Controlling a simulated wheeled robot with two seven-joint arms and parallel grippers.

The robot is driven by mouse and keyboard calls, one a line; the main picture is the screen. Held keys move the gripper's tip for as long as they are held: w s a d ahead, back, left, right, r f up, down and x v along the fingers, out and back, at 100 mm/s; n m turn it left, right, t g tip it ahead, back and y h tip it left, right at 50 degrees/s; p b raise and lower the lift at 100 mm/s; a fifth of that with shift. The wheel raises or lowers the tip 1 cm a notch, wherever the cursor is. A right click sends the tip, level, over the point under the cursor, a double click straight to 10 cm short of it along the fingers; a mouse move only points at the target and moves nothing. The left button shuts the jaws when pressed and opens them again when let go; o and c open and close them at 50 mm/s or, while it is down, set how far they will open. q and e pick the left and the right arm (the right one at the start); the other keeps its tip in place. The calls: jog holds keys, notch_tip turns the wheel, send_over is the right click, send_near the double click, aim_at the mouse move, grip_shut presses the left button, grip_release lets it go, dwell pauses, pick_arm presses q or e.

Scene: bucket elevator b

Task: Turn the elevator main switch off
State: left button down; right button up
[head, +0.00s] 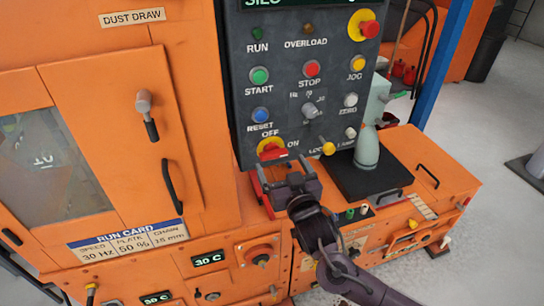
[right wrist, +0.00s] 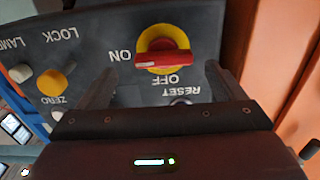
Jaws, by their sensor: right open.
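The main switch (head: 272,152) is a red handle on a round yellow plate at the lower left of the dark control panel (head: 335,120). In the right wrist view, which is upside down, its red handle (right wrist: 165,59) lies level, with its white-marked end towards the word ON. OFF is printed on another side of the plate. My right gripper (head: 284,172) is open and empty, just below and in front of the switch. In the right wrist view its fingers (right wrist: 160,82) stand apart, on either side of the switch, without visible contact. My left gripper is not in view.
Close by on the panel are a blue RESET button (head: 261,114), a yellow knob (head: 328,148) and a red emergency button (head: 369,28). A pale bottle-shaped part (head: 367,148) stands to the right. The orange cabinet (head: 110,110) fills the left.

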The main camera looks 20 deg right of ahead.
aim_at(275, 157)
jog(key=w, duration=0.2)
jog(key=shift+w+a+r, duration=0.1)
jog(key=shift+w+a, duration=0.2)
jog(key=shift+w, duration=0.05)
jog(key=shift+w+p, duration=0.3)
jog(key=shift+w, duration=0.25)
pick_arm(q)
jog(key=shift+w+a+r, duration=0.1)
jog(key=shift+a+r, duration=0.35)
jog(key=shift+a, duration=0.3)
pick_arm(e)
jog(key=c, duration=1)
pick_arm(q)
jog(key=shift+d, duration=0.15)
